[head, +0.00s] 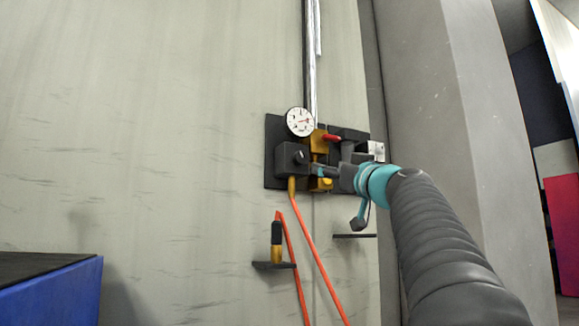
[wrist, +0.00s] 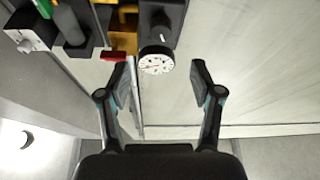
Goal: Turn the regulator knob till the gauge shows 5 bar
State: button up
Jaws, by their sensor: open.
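The white round gauge (head: 299,122) sits at the top of the dark wall panel; it also shows in the wrist view (wrist: 156,60). Its face has a short red needle, but the numbers are too small to read. Below it in the head view is a dark regulator block (head: 288,160) with a dark knob (head: 300,157) bearing a pale mark. The knob also shows in the wrist view (wrist: 160,24). My gripper (head: 317,170) is just right of the block; in the wrist view my gripper (wrist: 164,74) is open and empty, the gauge appearing between its fingertips. Contact cannot be told.
Brass fittings (head: 319,142) with a red lever (head: 332,138) sit right of the block. A orange hose (head: 311,245) hangs below it. A small shelf (head: 273,265) holds a black and brass fitting (head: 276,240). A blue box (head: 55,292) stands lower left. A grey pillar (head: 430,80) rises right.

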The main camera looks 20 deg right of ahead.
aim_at(303, 159)
jog(key=p+x, duration=0.7)
jog(key=x, duration=0.5)
jog(key=shift+w+r, duration=0.15)
jog(key=shift+r, duration=0.05)
jog(key=shift+w+a+r+p, duration=0.1)
jog(key=shift+w+p, duration=0.25)
jog(key=shift+w, duration=0.3)
jog(key=c, duration=1.1)
